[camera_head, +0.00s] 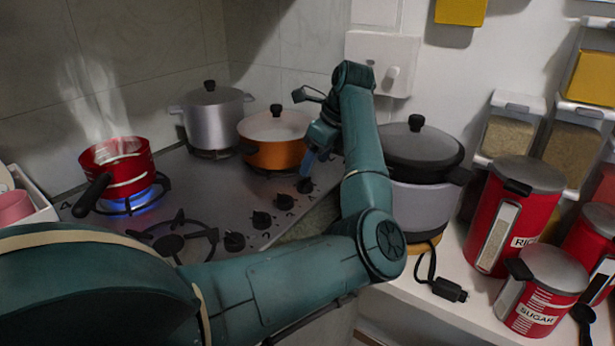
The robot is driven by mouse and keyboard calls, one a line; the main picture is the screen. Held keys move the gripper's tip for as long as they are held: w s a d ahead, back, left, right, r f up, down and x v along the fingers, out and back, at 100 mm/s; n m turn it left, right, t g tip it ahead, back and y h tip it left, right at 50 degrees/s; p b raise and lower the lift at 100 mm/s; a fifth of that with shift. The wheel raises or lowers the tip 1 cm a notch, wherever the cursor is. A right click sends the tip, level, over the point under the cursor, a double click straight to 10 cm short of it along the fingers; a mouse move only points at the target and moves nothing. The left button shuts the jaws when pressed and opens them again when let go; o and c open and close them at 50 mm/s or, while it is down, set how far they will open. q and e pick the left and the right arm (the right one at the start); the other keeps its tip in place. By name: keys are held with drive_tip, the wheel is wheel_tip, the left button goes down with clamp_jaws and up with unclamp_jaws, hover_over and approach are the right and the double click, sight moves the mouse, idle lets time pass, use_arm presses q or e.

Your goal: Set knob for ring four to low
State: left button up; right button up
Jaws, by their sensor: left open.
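A row of several black knobs runs along the right edge of the stove (200,190). The nearest knob (235,242) and the farthest knob (305,186) both show. Markings that tell which knob belongs to ring four, or its setting, are too small to read. My left gripper (307,163) is open and empty, pointing down just above the farthest knob, beside the orange pot. Whether it touches the knob is unclear. My right gripper is out of view.
A steaming red pot (118,168) sits over a blue flame at the left. An orange pot (275,140) and a silver pot (212,112) stand at the back. Right of my forearm are a dark-lidded cooker (420,150), red canisters (500,210) and a black plug.

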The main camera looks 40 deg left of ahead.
sight(306, 180)
use_arm(q)
drive_tip(key=x, duration=0.6)
drive_tip(key=shift+a+f, duration=0.15)
drive_tip(key=c, duration=1)
